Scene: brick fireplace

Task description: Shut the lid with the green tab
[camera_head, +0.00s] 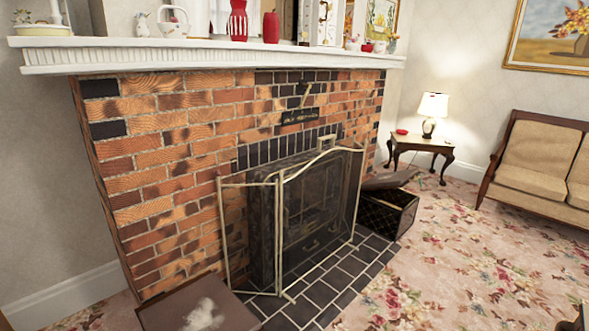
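A dark box (388,215) with a patterned side stands on the floor at the right end of the brick fireplace. Its brownish lid (392,179) appears raised and tilted above the box, with a dark gap under it. A second box-like thing with a flat brown top (170,307) and a whitish patch is at the bottom left, cut off by the picture edge. My gripper is not in view.
A folding fire screen (318,205) stands before the brick fireplace (165,150) on dark hearth tiles (325,293). A side table (420,146) with a lamp (432,108) and a sofa (535,165) stand at the right. Flowered carpet (470,250) lies open in front.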

